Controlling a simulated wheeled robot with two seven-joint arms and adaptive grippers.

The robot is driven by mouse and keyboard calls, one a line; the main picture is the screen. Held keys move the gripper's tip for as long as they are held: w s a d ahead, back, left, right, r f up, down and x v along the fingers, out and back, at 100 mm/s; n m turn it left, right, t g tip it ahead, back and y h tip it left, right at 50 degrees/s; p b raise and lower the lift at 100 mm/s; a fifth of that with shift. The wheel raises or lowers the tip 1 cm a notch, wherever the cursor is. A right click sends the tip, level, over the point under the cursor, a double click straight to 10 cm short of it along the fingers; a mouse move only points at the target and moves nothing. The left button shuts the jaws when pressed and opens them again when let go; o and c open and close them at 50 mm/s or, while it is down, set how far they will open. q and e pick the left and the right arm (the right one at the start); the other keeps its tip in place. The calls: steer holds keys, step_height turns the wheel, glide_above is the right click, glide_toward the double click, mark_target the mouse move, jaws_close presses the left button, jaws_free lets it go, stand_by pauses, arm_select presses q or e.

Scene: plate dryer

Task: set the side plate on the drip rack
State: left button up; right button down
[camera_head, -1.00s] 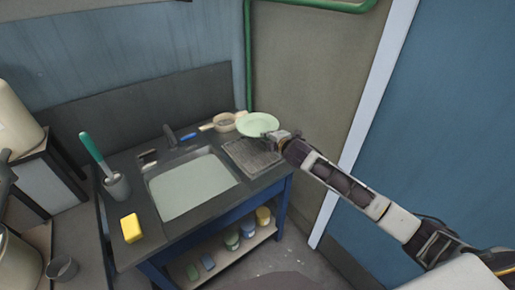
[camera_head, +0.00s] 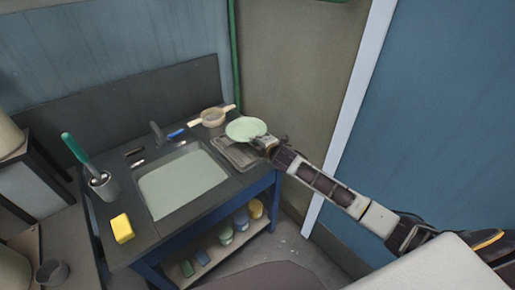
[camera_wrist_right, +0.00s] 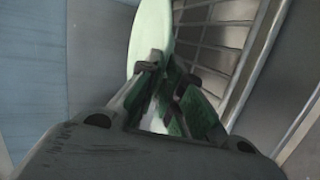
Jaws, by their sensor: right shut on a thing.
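The side plate (camera_head: 245,129) is pale green and round. In the head view it lies nearly flat above the back part of the drip rack (camera_head: 232,156). My right gripper (camera_head: 266,143) is shut on the plate's near right rim. In the right wrist view the plate (camera_wrist_right: 152,32) shows edge-on beyond the fingers (camera_wrist_right: 165,85), with the rack's bars (camera_wrist_right: 222,40) beside it. The plate hides part of the rack. I cannot tell whether the plate touches it. My left gripper is not in view.
The sink basin (camera_head: 182,184) lies left of the rack. A strainer (camera_head: 212,117) and a blue-handled tool (camera_head: 176,133) lie behind. A yellow sponge (camera_head: 122,228) and a utensil cup (camera_head: 104,186) stand on the left. Several items sit on the shelf below.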

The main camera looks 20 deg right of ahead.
steer(key=shift+f, duration=1.8)
steer(key=c, duration=1.6)
jaws_free()
steer(key=shift+f, duration=0.1)
steer(key=shift+s, duration=0.2)
steer(key=v, duration=1.1)
steer(key=shift+s, duration=0.3)
